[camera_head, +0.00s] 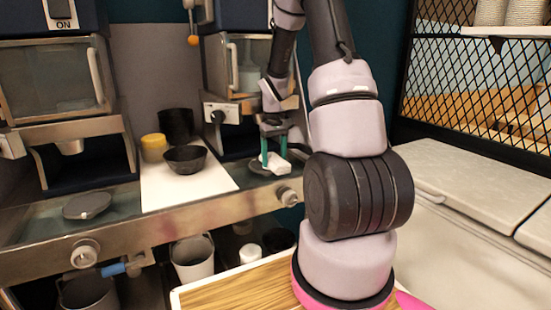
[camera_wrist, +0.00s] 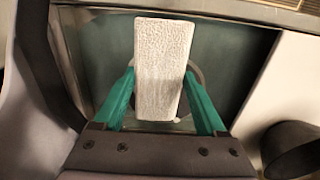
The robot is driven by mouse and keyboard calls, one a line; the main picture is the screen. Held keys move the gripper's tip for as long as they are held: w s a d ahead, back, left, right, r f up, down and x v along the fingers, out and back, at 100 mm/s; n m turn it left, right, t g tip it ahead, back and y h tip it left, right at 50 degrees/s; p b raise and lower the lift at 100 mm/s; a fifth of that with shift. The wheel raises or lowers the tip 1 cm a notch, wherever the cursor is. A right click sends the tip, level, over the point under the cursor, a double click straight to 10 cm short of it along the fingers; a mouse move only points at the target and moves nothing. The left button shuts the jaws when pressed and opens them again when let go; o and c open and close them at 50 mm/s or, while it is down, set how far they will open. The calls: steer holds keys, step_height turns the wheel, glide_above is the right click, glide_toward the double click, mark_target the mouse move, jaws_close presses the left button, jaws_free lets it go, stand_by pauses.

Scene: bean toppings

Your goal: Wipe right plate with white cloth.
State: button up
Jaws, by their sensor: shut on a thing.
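The white cloth (camera_wrist: 163,65) is a pale textured block between the two green fingers of my gripper (camera_wrist: 163,75). In the head view, my gripper (camera_head: 276,163) points down at the right machine with its fingers shut on the cloth (camera_head: 279,167). The right plate (camera_head: 258,168), a dark grey disc, lies under and just left of the cloth. In the wrist view the cloth hides most of the plate (camera_wrist: 195,72). I cannot tell whether cloth and plate touch. The left plate (camera_head: 87,206) lies bare on the left machine's tray.
A white board (camera_head: 215,182) between the machines bears a black bowl (camera_head: 186,159), a yellow container (camera_head: 154,147) and a dark cup (camera_head: 175,125). The black bowl also shows in the wrist view (camera_wrist: 290,148). The right machine's body (camera_head: 232,100) stands behind my gripper.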

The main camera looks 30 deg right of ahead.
steer(key=shift+w+r, duration=0.15)
steer(key=shift+w, duration=0.2)
steer(key=shift+s, duration=1.4)
steer(key=shift+f, duration=0.2)
steer(key=shift+s, duration=0.1)
steer(key=shift+r, duration=1.55)
steer(key=s+r, duration=0.2)
steer(key=s, duration=0.7)
steer(key=shift+d, duration=0.2)
